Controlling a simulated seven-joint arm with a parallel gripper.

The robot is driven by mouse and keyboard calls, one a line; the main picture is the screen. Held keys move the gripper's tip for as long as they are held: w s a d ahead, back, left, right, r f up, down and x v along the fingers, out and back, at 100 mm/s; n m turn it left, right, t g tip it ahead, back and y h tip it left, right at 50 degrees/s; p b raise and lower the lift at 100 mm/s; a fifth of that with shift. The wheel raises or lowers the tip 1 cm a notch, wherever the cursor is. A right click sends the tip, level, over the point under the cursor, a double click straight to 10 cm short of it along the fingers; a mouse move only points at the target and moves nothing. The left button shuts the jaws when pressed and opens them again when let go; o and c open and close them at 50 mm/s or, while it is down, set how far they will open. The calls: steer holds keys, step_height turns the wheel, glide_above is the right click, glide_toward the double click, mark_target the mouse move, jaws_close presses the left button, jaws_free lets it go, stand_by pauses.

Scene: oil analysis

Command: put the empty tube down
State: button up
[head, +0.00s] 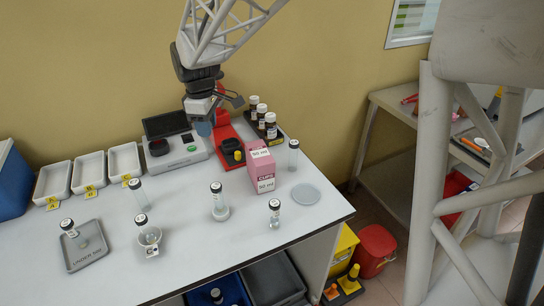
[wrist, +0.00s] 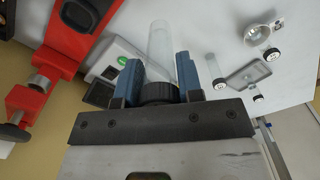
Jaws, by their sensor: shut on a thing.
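My gripper (head: 205,122) hangs over the back of the table, close to the analyser and the red device. In the wrist view my gripper (wrist: 158,72) has its blue fingers shut on a clear tube (wrist: 160,45) with a black cap. No liquid shows in it. In the head view the held tube is hidden or too small to tell. Other capped tubes stand on the table: one at the back right (head: 293,158), one at the left (head: 140,197), one on a round base (head: 219,205), and a short one in front (head: 274,216).
A grey analyser (head: 182,151), red device (head: 226,131) and pink box (head: 260,169) stand at the back. A cup (head: 150,237) holds a tube; a grey tray (head: 90,255) bears another. White trays (head: 88,170) line the left. A grey disc (head: 306,195) lies right. Front centre has bare table.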

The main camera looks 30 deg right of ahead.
steer(key=s+d, duration=0.8)
steer(key=d, duration=0.4)
steer(key=s+d, duration=0.7)
steer(key=d, duration=0.4)
step_height(320, 180, down, 7)
steer(key=shift+s+d+r, duration=0.15)
steer(key=shift+d+r, duration=0.05)
steer(key=shift+d, duration=0.05)
steer(key=shift+f, duration=0.1)
steer(key=shift+f, duration=1.85)
steer(key=shift+f, duration=2)
steer(key=shift+f, duration=0.15)
